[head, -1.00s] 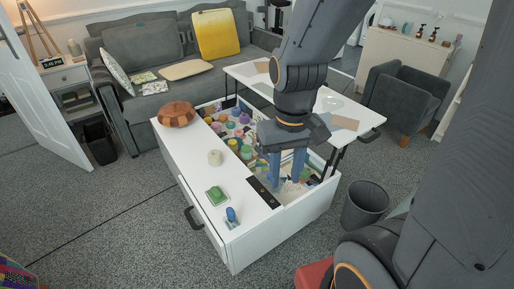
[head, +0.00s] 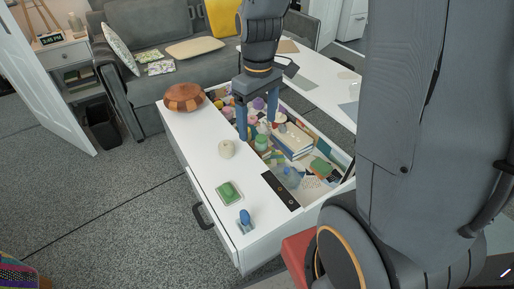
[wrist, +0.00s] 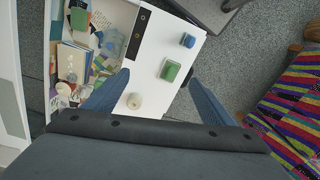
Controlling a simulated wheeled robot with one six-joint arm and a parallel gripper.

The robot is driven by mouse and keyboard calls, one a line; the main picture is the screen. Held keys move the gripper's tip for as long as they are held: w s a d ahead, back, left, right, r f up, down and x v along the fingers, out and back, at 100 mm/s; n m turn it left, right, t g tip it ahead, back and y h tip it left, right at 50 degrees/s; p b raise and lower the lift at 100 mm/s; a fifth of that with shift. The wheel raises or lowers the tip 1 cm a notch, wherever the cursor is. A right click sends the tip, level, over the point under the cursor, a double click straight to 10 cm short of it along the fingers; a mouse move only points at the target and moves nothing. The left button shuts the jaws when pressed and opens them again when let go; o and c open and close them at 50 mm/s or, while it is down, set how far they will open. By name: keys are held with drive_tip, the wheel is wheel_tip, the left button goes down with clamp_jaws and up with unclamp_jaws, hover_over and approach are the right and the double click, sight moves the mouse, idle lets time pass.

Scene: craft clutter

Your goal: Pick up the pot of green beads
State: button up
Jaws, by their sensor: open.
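A small pot with a green top (head: 261,141) stands in the open compartment of the white table, close beside my gripper's fingers. It looks like the pot of green beads, but its contents are too small to make out. My gripper (head: 257,130) points down over the compartment, open, with its blue fingers apart and nothing visible between them. Its fingers partly hide the pots behind. In the wrist view my gripper (wrist: 159,78) is also open, and I cannot pick out the green pot there.
The compartment holds crowded pots, books (head: 292,140) and papers. A raised white tabletop (head: 320,88) lies behind.

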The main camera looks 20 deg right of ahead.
drive_tip(key=w+d+f+n+b, duration=0.35)
drive_tip(key=w+f, duration=0.35)
drive_tip(key=w, duration=0.3)
drive_tip(key=w+d+f+n+b, duration=0.3)
drive_tip(key=w+f+n+b, duration=0.15)
drive_tip(key=w+f, duration=0.4)
drive_tip(key=n+b, duration=0.5)
drive_tip(key=n, duration=0.1)
approach(261, 137)
drive_tip(key=s+a+r, duration=0.3)
drive_tip(key=s, duration=0.2)
drive_tip(key=w+d+f+n+b, duration=0.1)
drive_tip(key=f, duration=0.2)
drive_tip(key=w+d+f+n, duration=0.1)
drive_tip(key=w+f, duration=0.1)
drive_tip(key=f, duration=0.1)
drive_tip(key=w+d+f+n+b, duration=0.1)
drive_tip(key=w+f+n, duration=0.1)
drive_tip(key=f, duration=0.1)
drive_tip(key=shift+d+b, duration=0.1)
drive_tip(key=shift+b, duration=0.25)
drive_tip(key=shift+s+f+b, duration=0.15)
drive_tip(key=shift+f+b, duration=0.4)
drive_tip(key=shift+f, duration=2.5)
drive_tip(key=shift+c, duration=0.4)
drive_tip(key=c, duration=1.1)
